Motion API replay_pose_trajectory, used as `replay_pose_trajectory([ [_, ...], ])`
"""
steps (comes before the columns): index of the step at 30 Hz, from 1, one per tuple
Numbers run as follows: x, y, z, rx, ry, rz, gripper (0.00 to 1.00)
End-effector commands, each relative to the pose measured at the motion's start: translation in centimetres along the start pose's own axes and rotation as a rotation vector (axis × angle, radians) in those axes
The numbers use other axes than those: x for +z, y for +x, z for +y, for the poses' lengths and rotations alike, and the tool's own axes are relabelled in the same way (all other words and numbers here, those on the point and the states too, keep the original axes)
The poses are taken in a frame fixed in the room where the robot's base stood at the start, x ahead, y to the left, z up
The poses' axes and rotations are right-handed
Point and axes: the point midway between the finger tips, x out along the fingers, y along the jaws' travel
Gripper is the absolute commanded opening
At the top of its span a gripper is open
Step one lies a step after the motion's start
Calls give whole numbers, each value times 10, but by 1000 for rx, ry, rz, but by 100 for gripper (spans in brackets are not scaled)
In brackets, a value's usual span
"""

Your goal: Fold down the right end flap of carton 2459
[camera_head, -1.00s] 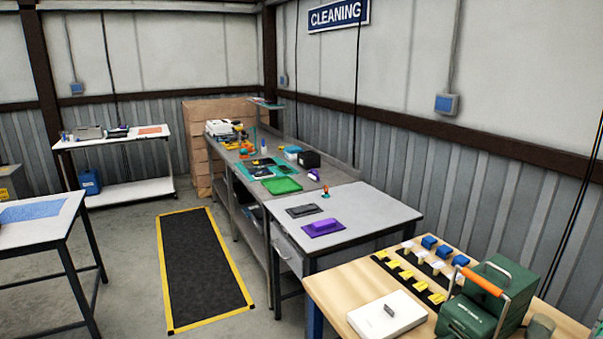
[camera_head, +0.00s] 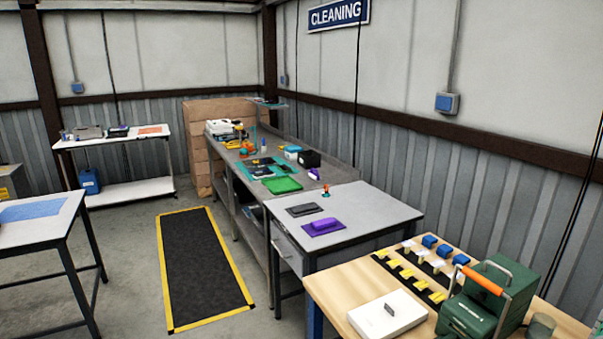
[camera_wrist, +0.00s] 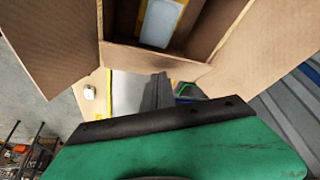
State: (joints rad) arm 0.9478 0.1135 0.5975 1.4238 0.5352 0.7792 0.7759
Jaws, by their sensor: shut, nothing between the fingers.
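An open cardboard carton (camera_wrist: 155,54) fills the top of the wrist view, with a pale grey item (camera_wrist: 158,24) inside it. One flap (camera_wrist: 55,45) spreads out on the left and another (camera_wrist: 265,50) on the right. I can read no number on the carton, so I cannot tell whether it is 2459. My gripper (camera_wrist: 160,80) is shut and empty, its dark fingers just below the carton's near edge in the picture and between the two flaps. I cannot tell whether they touch the carton. The head view shows neither this carton nor my gripper.
In the wrist view, a light surface (camera_wrist: 127,88) with a yellow strip lies beyond the fingers. The head view shows a grey table (camera_head: 375,212), a wooden bench (camera_head: 335,285) with a green case (camera_head: 485,308), and clear floor around a black mat (camera_head: 203,265).

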Motion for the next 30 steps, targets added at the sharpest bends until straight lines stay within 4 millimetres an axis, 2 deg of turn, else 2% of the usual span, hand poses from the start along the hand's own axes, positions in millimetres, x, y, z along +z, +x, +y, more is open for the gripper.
replay_pose_trajectory([
  [19,11,27,0,1,0,-1,0],
  [23,8,20,0,0,0,0,0],
  [30,-3,-6,0,0,1,0,0],
])
